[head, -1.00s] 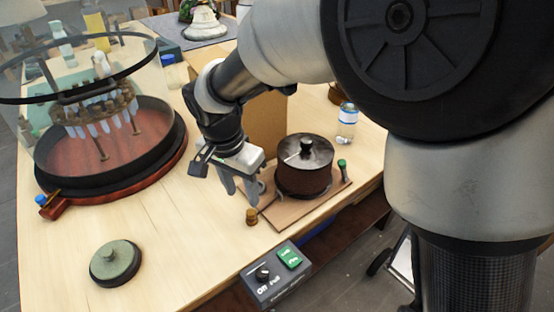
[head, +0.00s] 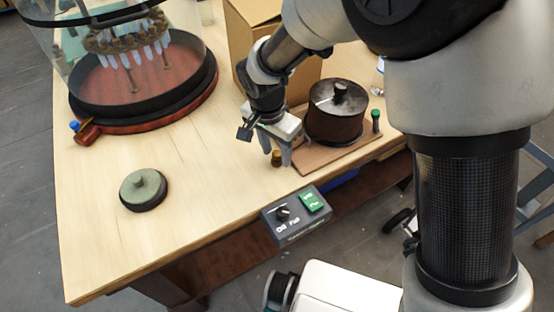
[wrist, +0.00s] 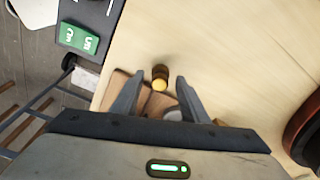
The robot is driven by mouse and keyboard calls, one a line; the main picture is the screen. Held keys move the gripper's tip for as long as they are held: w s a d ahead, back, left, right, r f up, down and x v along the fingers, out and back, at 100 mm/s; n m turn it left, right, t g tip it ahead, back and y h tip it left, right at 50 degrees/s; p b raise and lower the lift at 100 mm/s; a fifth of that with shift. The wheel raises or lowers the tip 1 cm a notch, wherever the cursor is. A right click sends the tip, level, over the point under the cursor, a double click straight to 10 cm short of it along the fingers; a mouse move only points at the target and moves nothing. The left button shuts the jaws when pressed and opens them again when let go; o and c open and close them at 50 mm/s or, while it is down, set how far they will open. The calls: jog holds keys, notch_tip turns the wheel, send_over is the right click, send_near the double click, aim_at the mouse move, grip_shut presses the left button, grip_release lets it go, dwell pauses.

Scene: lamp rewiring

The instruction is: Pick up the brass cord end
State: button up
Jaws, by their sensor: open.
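The brass cord end (head: 276,158) is a small brown stub with a bright brass top. It stands on the wooden table near the front edge, left of the board with the dark drum. My gripper (head: 277,152) is over it, pointing down, with its fingers open. In the wrist view the brass cord end (wrist: 160,83) shows between the two fingertips of my gripper (wrist: 160,79), with a gap on each side. I cannot tell exactly how far the fingertips reach down beside it.
A dark drum with a metal lid (head: 335,122) stands on a wooden board (head: 310,158) just right of my gripper. A control box (head: 296,216) is at the table's front edge. A green-topped round weight (head: 144,188) stands left. A cardboard box (head: 240,55) is behind.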

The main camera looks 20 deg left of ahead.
grip_shut()
